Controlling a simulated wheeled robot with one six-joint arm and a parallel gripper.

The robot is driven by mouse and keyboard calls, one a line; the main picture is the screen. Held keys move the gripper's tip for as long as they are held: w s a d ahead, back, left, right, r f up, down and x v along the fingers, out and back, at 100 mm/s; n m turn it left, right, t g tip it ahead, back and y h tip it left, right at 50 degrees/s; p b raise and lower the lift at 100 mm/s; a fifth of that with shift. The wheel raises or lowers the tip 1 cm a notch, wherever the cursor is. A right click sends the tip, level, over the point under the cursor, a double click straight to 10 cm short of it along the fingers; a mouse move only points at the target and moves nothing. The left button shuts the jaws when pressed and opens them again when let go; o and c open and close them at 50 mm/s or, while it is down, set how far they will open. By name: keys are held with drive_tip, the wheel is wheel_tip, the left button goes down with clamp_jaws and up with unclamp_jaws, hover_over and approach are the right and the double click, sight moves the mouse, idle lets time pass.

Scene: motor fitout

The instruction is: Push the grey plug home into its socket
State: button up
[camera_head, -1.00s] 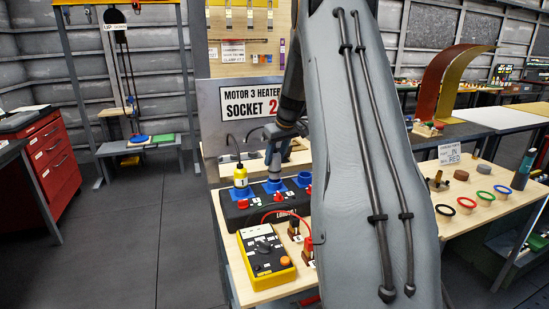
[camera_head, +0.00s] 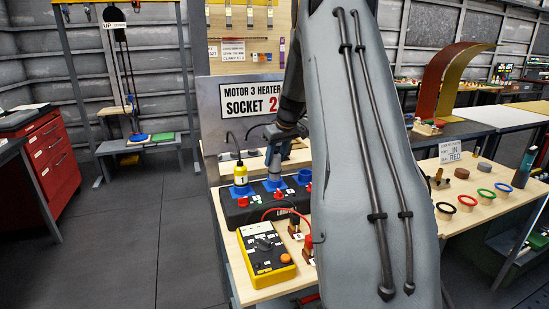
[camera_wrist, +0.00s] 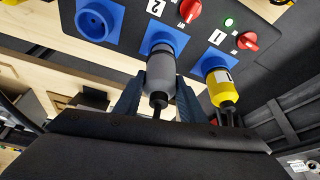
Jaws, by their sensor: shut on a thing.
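The grey plug (camera_wrist: 160,72) is upright between the fingers of my gripper (camera_wrist: 158,88), which is shut on it. Its front end is at the blue socket marked 2 (camera_wrist: 172,37) and overlaps the socket's mouth. I cannot tell how deep it sits. In the head view the grey plug (camera_head: 273,168) stands over the middle of the black socket box (camera_head: 238,216), below my gripper (camera_head: 275,148). My arm covers part of the box's right side.
A yellow plug (camera_wrist: 221,90) stands in socket 1 beside the grey one. An empty blue socket (camera_wrist: 97,20) is on the other side. Red switches (camera_wrist: 247,41) sit close by. A yellow meter (camera_head: 266,252) with leads stands in front. A sign board (camera_head: 240,110) rises behind.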

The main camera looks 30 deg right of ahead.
drive_tip(key=shift+f+b, duration=0.7)
drive_tip(key=shift+f, duration=0.6)
drive_tip(key=o, duration=1.2)
drive_tip(key=shift+o, duration=0.2)
drive_tip(key=shift+b+v, duration=1.1)
drive_tip(key=shift+v, duration=2.75)
drive_tip(key=s+a+f+g, duration=0.1)
drive_tip(key=s+a+f, duration=0.1)
drive_tip(key=a, duration=0.4)
drive_tip(key=s+a+f, duration=0.2)
drive_tip(key=s+a, duration=0.1)
drive_tip(key=a, duration=0.3)
drive_tip(key=s+a+f+g, duration=0.1)
drive_tip(key=s+a+f, duration=0.3)
drive_tip(key=s+a, duration=0.6)
drive_tip(key=s+a+f+g, duration=0.1)
drive_tip(key=s+a+f, duration=0.4)
drive_tip(key=s+a, duration=0.6)
drive_tip(key=shift+s+a, duration=0.15)
drive_tip(key=shift+s, duration=1.05)
